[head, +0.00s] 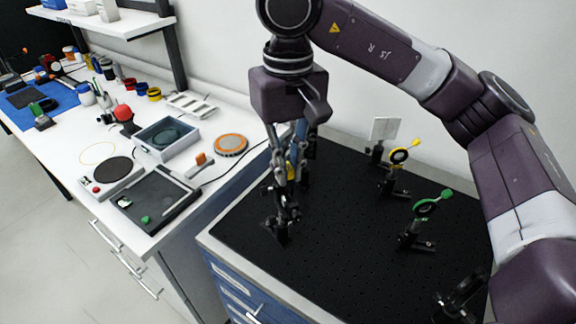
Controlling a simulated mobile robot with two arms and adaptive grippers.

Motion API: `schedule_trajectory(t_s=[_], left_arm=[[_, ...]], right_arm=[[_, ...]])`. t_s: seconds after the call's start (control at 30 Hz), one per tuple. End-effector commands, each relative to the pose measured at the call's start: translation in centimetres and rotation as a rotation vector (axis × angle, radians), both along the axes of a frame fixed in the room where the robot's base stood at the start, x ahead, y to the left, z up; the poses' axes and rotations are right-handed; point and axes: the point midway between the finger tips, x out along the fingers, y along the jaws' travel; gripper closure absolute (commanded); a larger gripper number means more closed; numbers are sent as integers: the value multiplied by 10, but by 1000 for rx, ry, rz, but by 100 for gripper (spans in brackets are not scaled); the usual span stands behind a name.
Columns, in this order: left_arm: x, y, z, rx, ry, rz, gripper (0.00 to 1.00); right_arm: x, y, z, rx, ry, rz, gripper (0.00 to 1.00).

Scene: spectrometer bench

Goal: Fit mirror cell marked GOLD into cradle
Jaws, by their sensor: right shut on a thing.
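My right gripper (287,210) reaches down at the left front part of the black breadboard (340,245). It is shut at a dark mount (277,230) standing there. The thing between its fingers is mostly hidden, and it seems to be a dark mirror cell. No GOLD marking can be read. A small yellow patch (292,172) shows behind the fingers; I cannot tell what it belongs to. Whether the held thing sits in the mount or just above it cannot be told. My left gripper is out of view.
On the breadboard stand a green-tabbed mount (427,207), a yellow-tabbed mount (400,156), a white card (384,129) and a dark mount (462,298) at front right. The breadboard's middle is clear. The white bench (70,150) at left holds a grey tray (165,138) and several tools.

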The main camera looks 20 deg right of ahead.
Motion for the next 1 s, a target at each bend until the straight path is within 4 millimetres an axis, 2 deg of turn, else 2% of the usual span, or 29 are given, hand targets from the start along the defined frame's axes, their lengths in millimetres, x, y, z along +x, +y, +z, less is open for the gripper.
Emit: schedule_trajectory(t_s=[0.47,1.0], left_arm=[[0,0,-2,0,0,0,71],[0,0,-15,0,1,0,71]], right_arm=[[0,0,-2,0,0,0,100],[0,0,-15,0,0,0,100]])
